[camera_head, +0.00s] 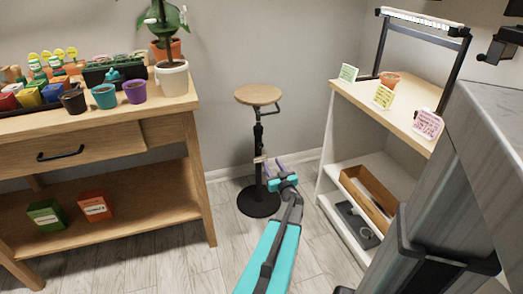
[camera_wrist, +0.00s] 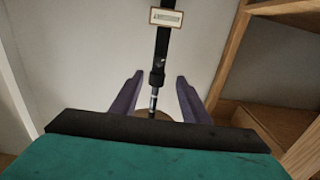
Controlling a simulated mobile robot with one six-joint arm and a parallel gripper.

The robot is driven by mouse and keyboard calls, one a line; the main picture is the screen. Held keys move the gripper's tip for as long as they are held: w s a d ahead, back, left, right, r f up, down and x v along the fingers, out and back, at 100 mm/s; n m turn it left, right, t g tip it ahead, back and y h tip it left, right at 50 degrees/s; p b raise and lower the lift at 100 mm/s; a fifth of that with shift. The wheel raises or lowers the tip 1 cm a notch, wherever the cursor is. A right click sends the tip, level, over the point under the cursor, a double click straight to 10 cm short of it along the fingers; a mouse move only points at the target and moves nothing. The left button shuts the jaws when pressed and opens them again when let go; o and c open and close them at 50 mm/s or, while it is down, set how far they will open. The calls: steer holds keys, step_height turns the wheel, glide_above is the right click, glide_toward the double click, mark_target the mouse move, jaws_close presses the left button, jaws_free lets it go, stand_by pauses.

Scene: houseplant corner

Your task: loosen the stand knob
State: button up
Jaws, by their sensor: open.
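The stand has a round wooden top (camera_head: 258,95), a black pole (camera_head: 258,135) and a round black base (camera_head: 258,203) on the floor. A bent black arm (camera_head: 278,106) sticks out under the top; I cannot tell if it carries the knob. My gripper (camera_head: 274,164) is open, in front of the lower pole in the head view. In the wrist view the purple fingers of my gripper (camera_wrist: 160,78) stand apart, with the pole's dark collar (camera_wrist: 157,78) showing between them and nothing held. The knob is not clearly visible in either view.
A small label (camera_wrist: 165,17) is on the pole. A wooden potting bench (camera_head: 170,112) with pots stands left. A white shelf unit (camera_head: 327,170) with cards, a terracotta pot (camera_head: 390,78) and a wooden box (camera_head: 366,197) stands right. Some floor around the stand is clear.

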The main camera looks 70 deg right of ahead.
mark_target(261, 147)
steer(key=shift+b+x, duration=1.4)
steer(key=shift+x, duration=5.2)
steer(key=c, duration=1.1)
steer(key=shift+o, duration=0.2)
